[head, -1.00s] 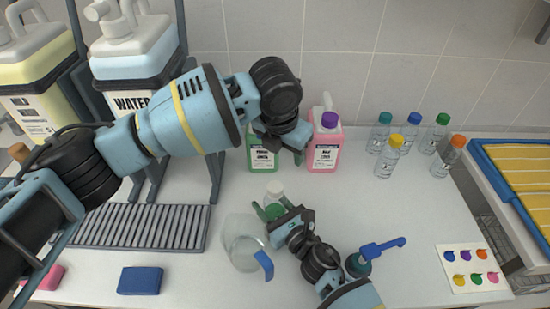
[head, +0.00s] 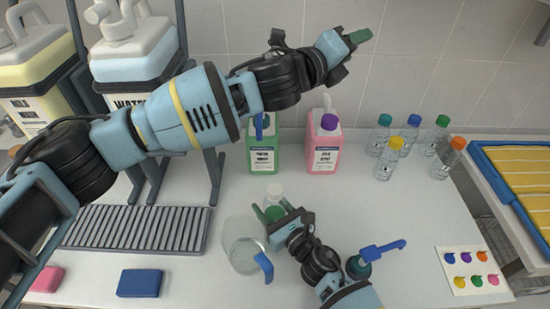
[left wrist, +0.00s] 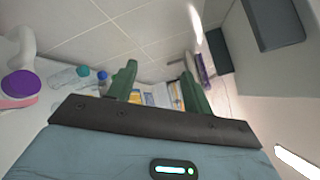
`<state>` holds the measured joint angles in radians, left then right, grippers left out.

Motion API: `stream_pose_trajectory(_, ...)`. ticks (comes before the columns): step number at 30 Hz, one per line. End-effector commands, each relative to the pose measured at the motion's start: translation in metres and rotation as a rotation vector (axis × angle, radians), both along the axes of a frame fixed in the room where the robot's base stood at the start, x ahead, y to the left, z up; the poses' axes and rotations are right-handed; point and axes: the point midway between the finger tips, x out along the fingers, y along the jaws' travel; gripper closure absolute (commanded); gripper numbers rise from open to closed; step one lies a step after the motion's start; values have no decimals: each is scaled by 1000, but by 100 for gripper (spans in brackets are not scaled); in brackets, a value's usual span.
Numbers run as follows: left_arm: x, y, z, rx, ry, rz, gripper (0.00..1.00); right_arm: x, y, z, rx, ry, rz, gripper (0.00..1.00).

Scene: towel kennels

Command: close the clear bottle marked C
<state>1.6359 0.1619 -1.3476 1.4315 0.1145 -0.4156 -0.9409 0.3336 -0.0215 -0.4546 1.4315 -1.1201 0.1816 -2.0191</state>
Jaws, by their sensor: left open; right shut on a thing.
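Several clear bottles stand upright at the back right of the counter: a yellow-capped one (head: 387,160), a teal-capped one (head: 378,137), a blue-capped one (head: 407,137), a green-capped one (head: 434,138) and an orange-capped one (head: 447,160). I cannot read their letters. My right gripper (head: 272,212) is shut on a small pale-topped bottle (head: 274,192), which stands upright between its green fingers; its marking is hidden. My left gripper (head: 358,40) is raised high before the tiled wall, open and empty. Its parted fingers also show in the left wrist view (left wrist: 160,88).
A clear jug (head: 242,247) with a blue handle stands beside my right gripper. Green (head: 263,158) and pink (head: 323,158) jugs stand behind. A blue-handled tool (head: 380,250), a card of coloured spots (head: 472,286) and a towel tray (head: 478,172) lie right. The middle-right counter is clear.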

Motion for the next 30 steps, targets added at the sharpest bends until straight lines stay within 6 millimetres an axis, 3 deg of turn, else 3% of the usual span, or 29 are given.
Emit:
stream_pose_trajectory(6, -35, -23, 26, -165, 20, -229, 49, 0, 0, 0, -1, 1, 0, 100)
stream_pose_trajectory(14, -87, -43, 27, -208, 143, -531, 49, 0, 0, 0, -1, 1, 0, 100)
stream_pose_trajectory(23, -142, -48, -7, -54, 405, -787, 49, 0, 0, 0, -1, 1, 0, 100)
stream_pose_trajectory(30, -169, -33, -54, 184, 680, -832, 49, 0, 0, 0, -1, 1, 0, 100)
